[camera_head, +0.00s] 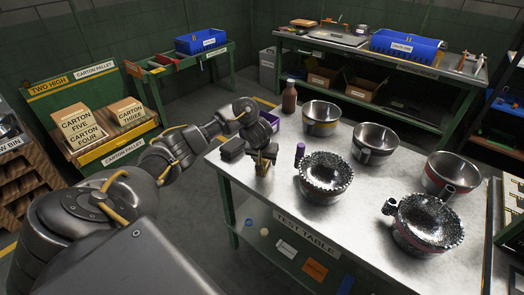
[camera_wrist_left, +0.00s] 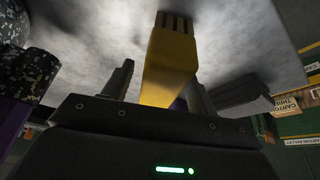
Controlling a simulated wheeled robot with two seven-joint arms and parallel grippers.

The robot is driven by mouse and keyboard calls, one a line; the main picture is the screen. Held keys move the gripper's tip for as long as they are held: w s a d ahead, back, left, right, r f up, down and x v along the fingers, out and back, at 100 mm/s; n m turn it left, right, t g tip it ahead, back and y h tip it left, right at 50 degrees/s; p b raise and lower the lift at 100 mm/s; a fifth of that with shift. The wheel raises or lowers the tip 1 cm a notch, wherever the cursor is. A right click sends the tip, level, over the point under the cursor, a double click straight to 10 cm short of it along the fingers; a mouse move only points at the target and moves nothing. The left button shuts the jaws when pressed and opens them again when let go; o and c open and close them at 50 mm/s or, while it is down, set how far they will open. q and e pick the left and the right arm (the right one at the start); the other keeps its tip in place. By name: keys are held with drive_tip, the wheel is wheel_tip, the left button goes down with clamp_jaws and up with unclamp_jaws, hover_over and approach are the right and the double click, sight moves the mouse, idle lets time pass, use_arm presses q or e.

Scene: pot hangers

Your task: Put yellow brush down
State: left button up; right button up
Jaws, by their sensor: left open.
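The yellow brush (camera_wrist_left: 170,65) shows in the left wrist view, between the two fingers of my left gripper (camera_wrist_left: 160,82), with its dark slotted end against the grey tabletop. The fingers stand apart on either side of it. In the head view my left gripper (camera_head: 263,158) is over the left end of the test table (camera_head: 277,185), and a bit of yellow shows at its fingers. Most of the brush is hidden there. The jaws are open around the brush. My right gripper is in neither view.
A dark block (camera_head: 232,149) lies left of the gripper. A purple-topped dark object (camera_head: 300,152) and a rough-rimmed pot (camera_head: 325,178) stand to its right. Several more pots and a brown bottle (camera_head: 289,97) are on the table. Bare tabletop lies in front.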

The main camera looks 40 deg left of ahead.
use_arm(q)
drive_tip(key=p+v, duration=0.7)
drive_tip(key=v, duration=0.3)
drive_tip(key=shift+a+r, duration=0.1)
drive_tip(key=shift+s+r+p, duration=0.25)
drive_tip(key=shift+r+p, duration=0.1)
drive_tip(key=shift+r, duration=0.15)
